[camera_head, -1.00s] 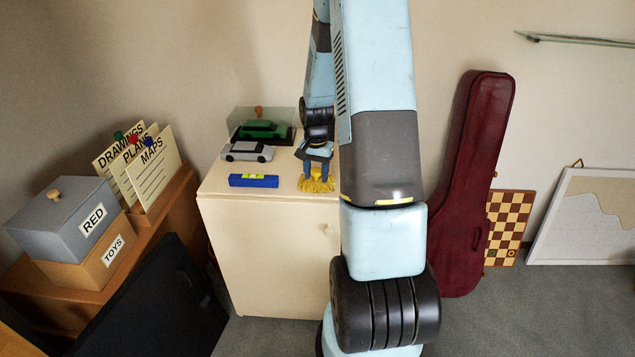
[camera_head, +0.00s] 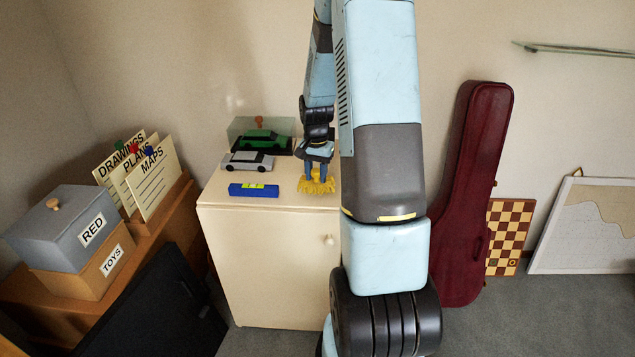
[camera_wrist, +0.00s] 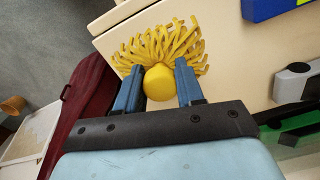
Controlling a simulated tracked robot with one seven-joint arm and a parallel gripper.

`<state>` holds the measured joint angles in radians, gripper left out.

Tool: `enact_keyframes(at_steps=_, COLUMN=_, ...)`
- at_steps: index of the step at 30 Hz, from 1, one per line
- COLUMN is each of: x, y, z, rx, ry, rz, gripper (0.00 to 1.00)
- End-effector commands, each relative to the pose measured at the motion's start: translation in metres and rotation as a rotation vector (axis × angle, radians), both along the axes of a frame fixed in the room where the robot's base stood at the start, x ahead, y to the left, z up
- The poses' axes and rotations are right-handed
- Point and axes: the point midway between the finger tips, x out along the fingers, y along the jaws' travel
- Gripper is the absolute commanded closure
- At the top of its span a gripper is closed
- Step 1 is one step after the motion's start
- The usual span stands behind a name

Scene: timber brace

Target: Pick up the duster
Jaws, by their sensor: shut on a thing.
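The duster (camera_head: 318,186) is a yellow thing with many splayed strands, at the right part of the cream cabinet's top in the head view. In the wrist view the duster (camera_wrist: 160,55) shows its strands fanned out and a rounded yellow knob between my fingers. My gripper (camera_head: 319,172) points down at it, and its blue fingers (camera_wrist: 158,82) are shut on the knob from both sides. I cannot tell whether the strands touch the cabinet top. My arm hides the cabinet's right side in the head view.
On the cream cabinet (camera_head: 265,260) are a blue level (camera_head: 253,190), a silver toy car (camera_head: 247,161) and a green car (camera_head: 263,139) in a clear case. A dark red instrument case (camera_head: 475,190) leans on the wall at right. Boxes and folders stand at left.

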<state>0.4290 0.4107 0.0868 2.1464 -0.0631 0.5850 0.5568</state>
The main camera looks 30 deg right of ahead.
Motion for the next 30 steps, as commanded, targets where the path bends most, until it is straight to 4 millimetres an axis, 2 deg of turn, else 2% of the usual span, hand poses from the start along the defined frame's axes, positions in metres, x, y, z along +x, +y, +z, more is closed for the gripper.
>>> enact_keyframes(at_steps=12, x=-0.061, y=0.004, z=0.063, rx=-0.001, ry=-0.001, rz=-0.003, gripper=0.94)
enact_keyframes(at_steps=21, x=-0.112, y=0.008, z=0.085, rx=-0.001, ry=-0.001, rz=-0.002, gripper=0.94)
enact_keyframes(at_steps=30, x=-0.136, y=0.010, z=0.095, rx=0.001, ry=0.001, rz=-0.001, gripper=0.94)
